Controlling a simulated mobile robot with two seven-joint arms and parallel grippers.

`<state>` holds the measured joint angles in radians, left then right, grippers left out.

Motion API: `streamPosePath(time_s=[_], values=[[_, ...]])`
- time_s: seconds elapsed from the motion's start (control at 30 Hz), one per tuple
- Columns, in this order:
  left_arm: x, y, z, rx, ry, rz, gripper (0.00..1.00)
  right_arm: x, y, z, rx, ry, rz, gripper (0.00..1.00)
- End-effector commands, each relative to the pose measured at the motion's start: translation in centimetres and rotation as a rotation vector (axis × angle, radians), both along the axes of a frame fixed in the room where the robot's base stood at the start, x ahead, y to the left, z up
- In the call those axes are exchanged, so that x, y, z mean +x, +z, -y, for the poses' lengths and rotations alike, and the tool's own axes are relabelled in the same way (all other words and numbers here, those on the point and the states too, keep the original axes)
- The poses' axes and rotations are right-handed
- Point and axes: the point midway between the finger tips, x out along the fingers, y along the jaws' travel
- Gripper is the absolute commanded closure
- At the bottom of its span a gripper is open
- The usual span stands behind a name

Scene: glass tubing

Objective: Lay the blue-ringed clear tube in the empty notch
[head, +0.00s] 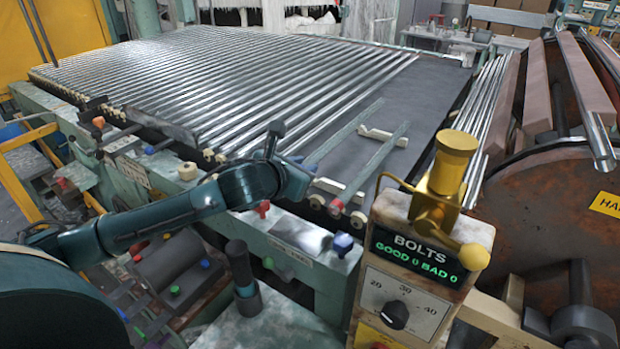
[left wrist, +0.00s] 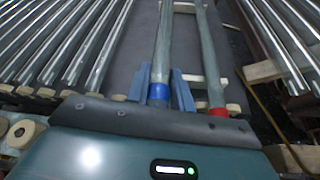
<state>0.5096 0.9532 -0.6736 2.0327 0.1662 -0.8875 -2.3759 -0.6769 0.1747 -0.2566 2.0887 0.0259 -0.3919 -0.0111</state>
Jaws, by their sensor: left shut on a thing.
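The blue-ringed clear tube (head: 345,131) slopes away over the dark bed. In the left wrist view the tube (left wrist: 165,45) runs between my left gripper's two blue fingers (left wrist: 162,88), at its blue ring (left wrist: 158,93). My left gripper (head: 303,172) is shut on its near end. The tube passes by the left ends of the pale far notched bar (head: 383,136) and near notched bar (head: 330,186). I cannot tell whether it touches them; the empty notch is not clear. A red-ringed tube (head: 375,161) lies across both bars to the right. My right gripper is not in view.
Many clear tubes (head: 230,80) lie in rows on the bed at left. More tubes (head: 485,110) and a rusty wheel (head: 550,220) are at right. The bed (head: 410,90) is bare behind the bars.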

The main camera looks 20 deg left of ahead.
Motion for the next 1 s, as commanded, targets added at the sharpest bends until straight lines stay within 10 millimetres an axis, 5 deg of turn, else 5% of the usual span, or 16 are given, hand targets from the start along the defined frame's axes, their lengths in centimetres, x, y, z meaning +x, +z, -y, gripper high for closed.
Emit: streamPosePath(time_s=[0.4,0.8,0.83,1.0], values=[[0.0,-4.4,0.0,-0.001,0.001,0.000,1.00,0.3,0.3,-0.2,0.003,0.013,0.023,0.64],[0.0,-4.8,0.0,0.002,0.000,0.001,1.00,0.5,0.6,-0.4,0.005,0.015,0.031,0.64],[0.0,-4.8,0.0,0.001,0.000,0.001,0.75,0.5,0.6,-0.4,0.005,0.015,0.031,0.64],[0.0,-4.8,0.0,0.001,0.000,0.001,0.61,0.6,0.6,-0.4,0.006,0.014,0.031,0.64]])
